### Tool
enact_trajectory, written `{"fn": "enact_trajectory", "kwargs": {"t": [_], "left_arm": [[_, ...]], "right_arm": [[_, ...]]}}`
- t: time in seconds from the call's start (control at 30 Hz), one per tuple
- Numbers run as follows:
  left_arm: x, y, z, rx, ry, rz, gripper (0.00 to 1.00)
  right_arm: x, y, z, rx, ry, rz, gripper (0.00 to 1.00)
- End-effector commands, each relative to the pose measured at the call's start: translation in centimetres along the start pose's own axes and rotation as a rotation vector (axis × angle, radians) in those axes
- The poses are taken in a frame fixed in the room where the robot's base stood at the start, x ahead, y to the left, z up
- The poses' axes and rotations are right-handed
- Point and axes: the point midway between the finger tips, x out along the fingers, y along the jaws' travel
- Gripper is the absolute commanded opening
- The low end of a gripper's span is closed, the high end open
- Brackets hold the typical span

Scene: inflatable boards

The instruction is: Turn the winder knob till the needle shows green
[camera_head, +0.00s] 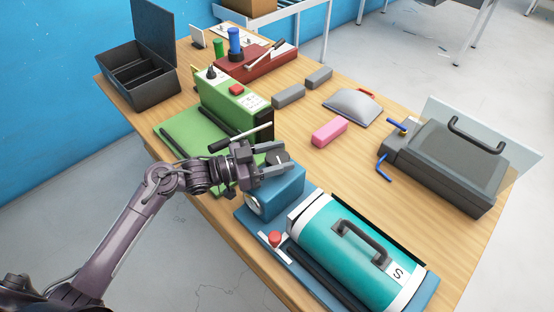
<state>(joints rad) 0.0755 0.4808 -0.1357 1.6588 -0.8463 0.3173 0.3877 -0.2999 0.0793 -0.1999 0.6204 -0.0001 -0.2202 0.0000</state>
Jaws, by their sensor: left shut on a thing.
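A blue box (284,192) stands at the front middle of the table, joined to a blue base plate. A round dial (252,205) shows on its left face; the needle and any green zone are too small to read. A dark knob (278,158) sits on top of the box. My left gripper (277,159) reaches in from the left and is shut on this knob, its fingers on either side. The gripper partly hides the box top and knob. My right gripper is not in view.
A teal cylinder (345,245) with a handle and a red button (275,238) are beside the box. A green machine (228,105) with a lever is behind my gripper. A grey case (450,165) stands right; a pink block (329,132) lies mid-table.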

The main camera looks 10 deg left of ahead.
Motion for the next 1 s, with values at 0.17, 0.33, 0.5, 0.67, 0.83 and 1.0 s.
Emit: {"fn": "enact_trajectory", "kwargs": {"t": [0.17, 0.33, 0.5, 0.67, 0.83, 1.0], "left_arm": [[0.01, -0.10, 0.03, 0.003, 0.001, 0.045, 0.30], [0.04, -0.07, -0.12, 0.003, 0.003, 0.061, 0.30], [0.05, -0.05, -0.16, 0.003, 0.004, 0.063, 0.30], [0.05, -0.05, -0.17, 0.004, 0.004, 0.062, 0.30], [0.05, -0.03, -0.13, 0.003, 0.003, 0.062, 0.75], [0.05, -0.01, -0.08, 0.002, 0.002, 0.062, 0.75]], "right_arm": [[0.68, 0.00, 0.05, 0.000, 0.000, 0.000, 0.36], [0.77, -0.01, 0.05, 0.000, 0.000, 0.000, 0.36], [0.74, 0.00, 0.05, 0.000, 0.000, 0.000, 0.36], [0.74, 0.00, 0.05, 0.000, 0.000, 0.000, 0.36], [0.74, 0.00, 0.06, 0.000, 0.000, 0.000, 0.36], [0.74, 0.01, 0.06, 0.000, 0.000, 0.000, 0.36]]}}
